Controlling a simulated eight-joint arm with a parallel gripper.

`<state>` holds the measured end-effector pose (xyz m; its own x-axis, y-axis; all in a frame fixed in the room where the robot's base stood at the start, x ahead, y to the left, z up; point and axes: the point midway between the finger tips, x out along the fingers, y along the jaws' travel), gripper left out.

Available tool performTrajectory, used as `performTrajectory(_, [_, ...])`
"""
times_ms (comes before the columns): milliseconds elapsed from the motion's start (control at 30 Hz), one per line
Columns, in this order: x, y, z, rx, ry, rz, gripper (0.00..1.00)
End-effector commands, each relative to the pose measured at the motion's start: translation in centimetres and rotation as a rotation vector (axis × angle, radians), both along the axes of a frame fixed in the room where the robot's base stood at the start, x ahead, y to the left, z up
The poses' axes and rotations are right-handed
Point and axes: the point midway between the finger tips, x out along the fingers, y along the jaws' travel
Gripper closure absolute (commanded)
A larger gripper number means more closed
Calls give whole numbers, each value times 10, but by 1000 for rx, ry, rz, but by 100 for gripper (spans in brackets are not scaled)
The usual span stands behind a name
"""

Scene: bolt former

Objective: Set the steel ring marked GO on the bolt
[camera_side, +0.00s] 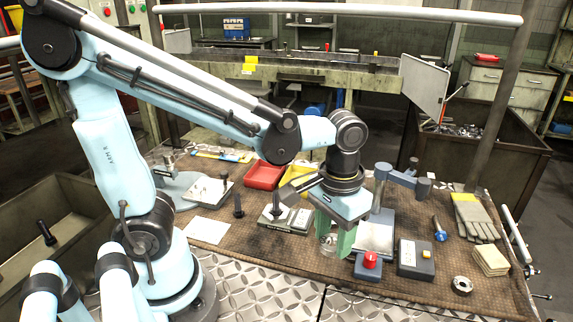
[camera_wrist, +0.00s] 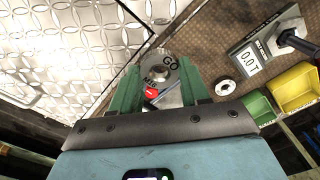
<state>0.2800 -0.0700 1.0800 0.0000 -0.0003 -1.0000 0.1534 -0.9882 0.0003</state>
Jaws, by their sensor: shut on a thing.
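My gripper (camera_side: 337,238) has its green fingers pointing down over the right half of the bench. In the wrist view my gripper (camera_wrist: 160,85) is shut on a steel ring marked GO (camera_wrist: 160,67), which sits between the fingertips. The ring shows only in part in the side view (camera_side: 328,241). A dark bolt (camera_side: 277,203) stands upright on a metal block left of my gripper, apart from the ring. A dark bolt also shows in the wrist view (camera_wrist: 290,40), beside a 0.0T display. Another dark bolt (camera_side: 238,206) stands farther left.
A second steel ring (camera_side: 462,285) lies at the front right. Red (camera_side: 265,175) and yellow bins are behind. Gloves (camera_side: 474,216) lie at the right.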

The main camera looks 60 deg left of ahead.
Motion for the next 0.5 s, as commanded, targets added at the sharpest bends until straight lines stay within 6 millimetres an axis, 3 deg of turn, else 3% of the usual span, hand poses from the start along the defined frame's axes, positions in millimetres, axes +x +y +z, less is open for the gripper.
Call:
performTrajectory(100, [-8, -14, 9, 0, 0, -4, 91])
performTrajectory(267, [-11, -19, 16, 0, 0, 11, 91])
performTrajectory(367, [-7, -8, 18, 0, 0, 48, 91])
performTrajectory(500, [4, 26, 21, 0, 0, 141, 91])
